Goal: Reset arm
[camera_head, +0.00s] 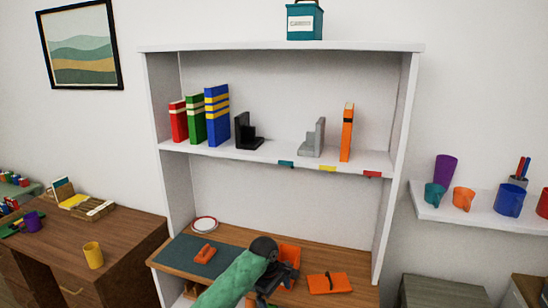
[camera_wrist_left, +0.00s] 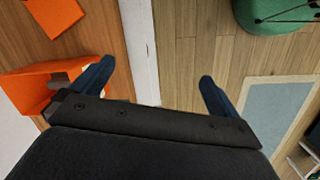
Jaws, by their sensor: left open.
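My left arm with a green sleeve comes in at the bottom of the head view. Its dark left gripper (camera_head: 287,276) is over the right part of the wooden desk surface of the shelf unit, in front of an orange object (camera_head: 290,254) that it partly hides. In the left wrist view the two dark blue fingers of the gripper (camera_wrist_left: 152,88) are spread wide with nothing held between them. An orange bookend-like piece (camera_wrist_left: 35,88) is beside the left finger; I cannot tell if they touch. My right gripper is not in view.
An orange notebook (camera_head: 329,283) lies right of the gripper. A dark mat (camera_head: 190,259) bears a small orange item (camera_head: 205,252). The shelf above (camera_head: 275,156) holds books and bookends. A side desk (camera_head: 110,231) bears a yellow mug (camera_head: 93,254). A wall shelf (camera_head: 475,216) holds mugs.

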